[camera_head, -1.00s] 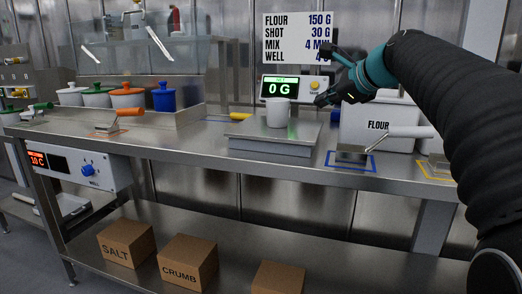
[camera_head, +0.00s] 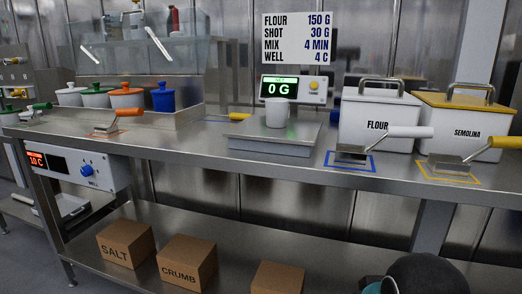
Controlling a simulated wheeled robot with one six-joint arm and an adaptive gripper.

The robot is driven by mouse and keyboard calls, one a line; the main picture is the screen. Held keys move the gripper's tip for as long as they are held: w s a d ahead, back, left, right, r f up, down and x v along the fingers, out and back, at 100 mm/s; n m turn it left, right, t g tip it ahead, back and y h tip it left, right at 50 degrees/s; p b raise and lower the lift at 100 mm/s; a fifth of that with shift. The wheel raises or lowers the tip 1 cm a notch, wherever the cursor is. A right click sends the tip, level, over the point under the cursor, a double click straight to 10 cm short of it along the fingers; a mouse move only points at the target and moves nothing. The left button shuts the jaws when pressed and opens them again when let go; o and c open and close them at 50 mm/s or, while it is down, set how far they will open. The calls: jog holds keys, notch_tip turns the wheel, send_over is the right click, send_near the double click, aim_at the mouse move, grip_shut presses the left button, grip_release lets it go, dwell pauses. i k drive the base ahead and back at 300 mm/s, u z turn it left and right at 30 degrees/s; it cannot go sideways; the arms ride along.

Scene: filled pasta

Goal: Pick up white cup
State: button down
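The white cup (camera_head: 278,114) stands upright on the metal plate of the scale (camera_head: 272,136), in front of the green display reading 0 G. Nothing touches the cup but the scale. My gripper is not in view; only a dark rounded part of my arm with a bit of teal shows at the bottom right, below the counter edge.
A FLOUR bin (camera_head: 378,125) and a SEMOLINA bin (camera_head: 460,132) stand right of the scale. A white-handled scoop (camera_head: 395,132) and a yellow-handled scoop (camera_head: 493,142) lie before them. Lidded pots and a blue pot (camera_head: 163,101) stand left. The counter's front is clear.

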aim_at(276, 109)
jog(key=u, duration=2.4)
jog(key=i, duration=1.85)
jog(key=z, duration=3.55)
